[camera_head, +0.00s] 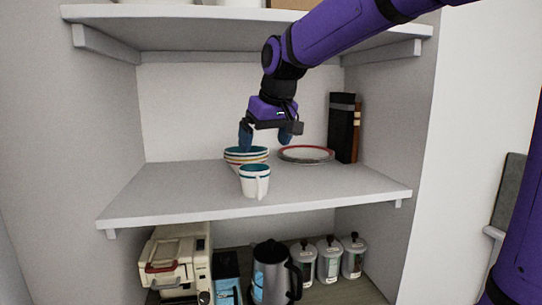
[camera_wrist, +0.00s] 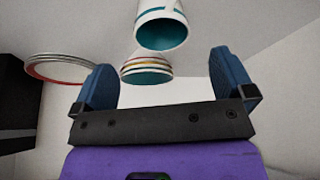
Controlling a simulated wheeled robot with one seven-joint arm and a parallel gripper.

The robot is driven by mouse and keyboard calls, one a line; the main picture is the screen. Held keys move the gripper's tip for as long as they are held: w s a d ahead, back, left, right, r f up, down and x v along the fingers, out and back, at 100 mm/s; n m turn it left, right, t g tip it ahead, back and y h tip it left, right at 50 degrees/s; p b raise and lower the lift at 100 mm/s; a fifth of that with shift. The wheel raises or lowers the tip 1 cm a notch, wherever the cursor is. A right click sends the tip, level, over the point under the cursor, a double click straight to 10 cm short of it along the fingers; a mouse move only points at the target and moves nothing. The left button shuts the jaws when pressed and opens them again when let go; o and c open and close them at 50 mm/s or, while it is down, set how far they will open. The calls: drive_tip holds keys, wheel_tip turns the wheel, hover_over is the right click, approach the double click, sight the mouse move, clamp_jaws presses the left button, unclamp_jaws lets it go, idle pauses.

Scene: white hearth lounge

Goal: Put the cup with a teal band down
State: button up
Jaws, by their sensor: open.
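The white cup with a teal band (camera_head: 255,187) stands upright on the middle shelf (camera_head: 190,199), near its front edge, handle towards me. It also shows at the top of the wrist view (camera_wrist: 160,13), partly cut off, its teal inside visible. My gripper (camera_head: 267,137) is open and empty, above the shelf and above the cup in the picture, apart from it. Both blue fingers are spread wide in the wrist view (camera_wrist: 163,75), with nothing between them touching.
Stacked bowls (camera_head: 246,155) stand close behind the cup. Red-rimmed plates (camera_head: 306,154) lie to the right, with dark upright books (camera_head: 342,128) beyond. An upper shelf (camera_head: 200,14) hangs above. Below are a kettle (camera_head: 270,272) and several canisters (camera_head: 329,260). The shelf's left and front right are clear.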

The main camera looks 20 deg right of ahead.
drive_tip(key=s+d+f, duration=0.2)
drive_tip(key=s, duration=0.6)
drive_tip(key=s+d+f+m, duration=0.1)
drive_tip(key=s+d+f, duration=0.1)
drive_tip(key=s, duration=0.7)
drive_tip(key=s+d+f+m, duration=0.1)
drive_tip(key=s+f, duration=0.3)
drive_tip(key=s, duration=0.5)
drive_tip(key=shift+d+t+h, duration=0.4)
drive_tip(key=shift+d, duration=0.05)
